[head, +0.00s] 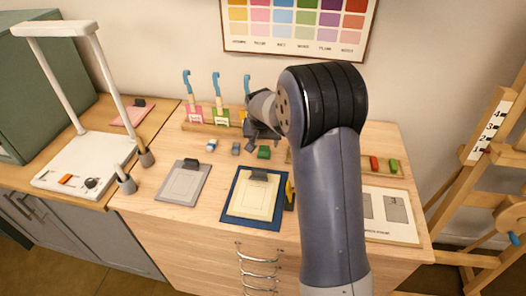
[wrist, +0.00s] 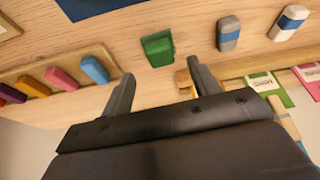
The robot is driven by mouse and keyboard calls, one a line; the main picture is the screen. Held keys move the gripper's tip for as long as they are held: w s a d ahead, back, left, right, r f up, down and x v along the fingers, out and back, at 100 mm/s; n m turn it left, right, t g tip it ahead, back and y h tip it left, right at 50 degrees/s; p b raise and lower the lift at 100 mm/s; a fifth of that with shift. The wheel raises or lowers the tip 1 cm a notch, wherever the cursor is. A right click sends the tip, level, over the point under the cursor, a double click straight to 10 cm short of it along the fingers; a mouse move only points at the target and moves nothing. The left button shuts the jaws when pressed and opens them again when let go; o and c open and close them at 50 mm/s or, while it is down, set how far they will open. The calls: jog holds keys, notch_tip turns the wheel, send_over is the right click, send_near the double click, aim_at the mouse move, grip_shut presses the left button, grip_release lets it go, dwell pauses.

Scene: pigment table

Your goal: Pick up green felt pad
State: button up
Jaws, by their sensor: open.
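The green felt pad (head: 264,152) is a small dark green block lying on the wooden table top in the head view. In the wrist view the green felt pad (wrist: 157,50) lies just beyond the fingertips, roughly centred between them. My gripper (wrist: 158,72) is open and empty, with its two dark fingers spread on either side of the pad's line. In the head view my gripper (head: 262,132) hangs just behind the pad, partly hidden by my own arm. No contact with the pad shows.
A grey-blue block (wrist: 229,34) and a white-blue block (wrist: 288,22) lie beside the pad. A wooden rack with coloured sticks (wrist: 61,78) stands on the other side. A holder with labelled slots and blue-handled tools (head: 216,90) stands behind. A blue-bordered clipboard (head: 240,208) lies in front.

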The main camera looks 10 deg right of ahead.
aim_at(264, 149)
jog(key=shift+p+x, duration=0.8)
jog(key=shift+x, duration=1.8)
jog(key=c, duration=0.9)
jog(key=shift+o, duration=0.2)
notch_tip(264, 149, up, 10)
jog(key=b, duration=0.1)
jog(key=shift+b, duration=0.3)
